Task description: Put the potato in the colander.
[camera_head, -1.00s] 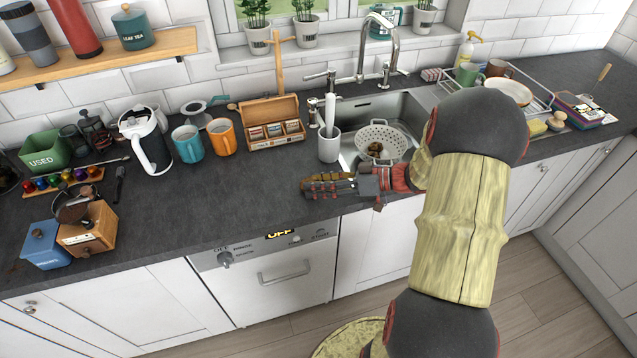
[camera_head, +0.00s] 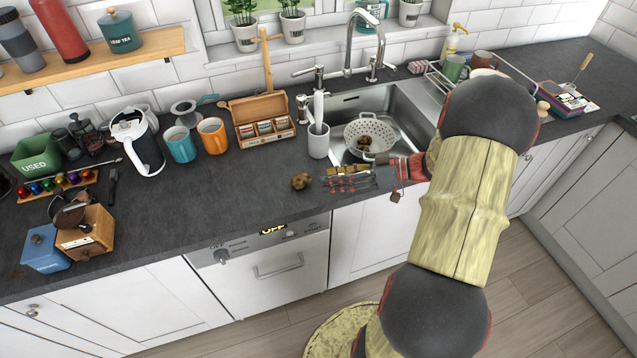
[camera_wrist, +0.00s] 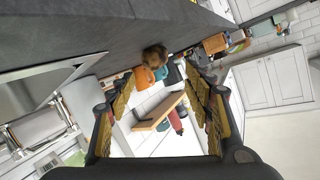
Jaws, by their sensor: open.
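A brown, lumpy potato (camera_head: 301,181) lies on the dark worktop near its front edge, left of the sink. It also shows in the wrist view (camera_wrist: 154,57), beyond the fingertips and between the two fingers. My gripper (camera_head: 329,179) is open and empty, just right of the potato with its fingers pointing left towards it. A gap shows between fingertips and potato. The white colander (camera_head: 383,126) sits in the sink, behind my gripper and to the right. Something brown (camera_head: 365,143) lies inside it; I cannot tell what it is.
A white cup-shaped holder (camera_head: 318,143) stands at the sink's left edge, behind the potato. A wooden tea box (camera_head: 262,122), an orange mug (camera_head: 213,136) and a teal mug (camera_head: 180,145) stand further left. The worktop left of the potato is clear.

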